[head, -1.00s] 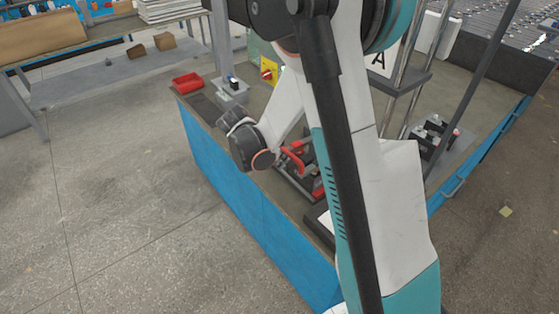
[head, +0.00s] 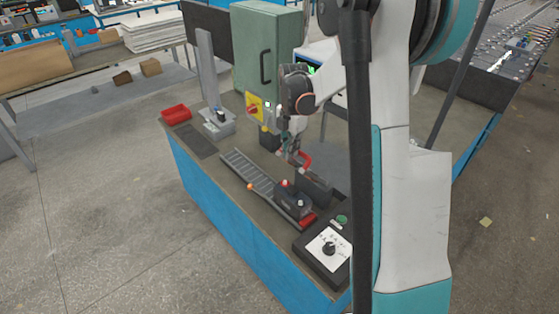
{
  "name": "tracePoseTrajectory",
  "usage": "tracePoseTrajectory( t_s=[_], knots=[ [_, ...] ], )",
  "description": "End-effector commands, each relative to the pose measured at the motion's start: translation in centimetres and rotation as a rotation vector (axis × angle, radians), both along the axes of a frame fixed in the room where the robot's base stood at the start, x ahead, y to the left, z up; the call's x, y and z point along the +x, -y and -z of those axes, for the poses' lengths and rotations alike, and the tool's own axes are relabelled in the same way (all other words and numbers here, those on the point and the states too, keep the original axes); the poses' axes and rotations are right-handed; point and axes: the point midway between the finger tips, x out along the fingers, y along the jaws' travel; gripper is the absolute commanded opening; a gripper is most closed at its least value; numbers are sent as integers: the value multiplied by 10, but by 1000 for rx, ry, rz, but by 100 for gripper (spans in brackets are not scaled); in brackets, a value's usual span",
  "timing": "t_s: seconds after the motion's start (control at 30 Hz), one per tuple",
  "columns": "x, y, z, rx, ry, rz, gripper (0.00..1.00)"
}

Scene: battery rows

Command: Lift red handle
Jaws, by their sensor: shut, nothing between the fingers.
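A red curved handle (head: 305,160) shows at the middle of the bench, just behind a dark grey block (head: 316,186). My gripper (head: 290,154) points down right beside the handle, on its left in the picture. Its fingers are shut with nothing between them. They look very close to the handle, but I cannot tell whether they touch it. The lower end of the handle is partly hidden by the block and my gripper.
A black device (head: 292,203) with a red end sits on a slotted rail (head: 246,172). A control box (head: 326,251) with a knob stands at the front. A green cabinet (head: 266,50) with a yellow-and-red switch (head: 254,107) rises behind. A red bin (head: 176,114) sits at the left corner.

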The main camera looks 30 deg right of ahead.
Motion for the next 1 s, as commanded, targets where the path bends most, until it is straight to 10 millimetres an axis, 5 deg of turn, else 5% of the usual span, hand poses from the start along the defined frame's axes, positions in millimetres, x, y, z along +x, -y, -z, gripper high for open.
tracePoseTrajectory(
  t_s=[0.4,1.0],
  knots=[
    [11,56,-27,-2,0,2,0],
    [14,73,-31,-3,0,0,0]
  ],
)
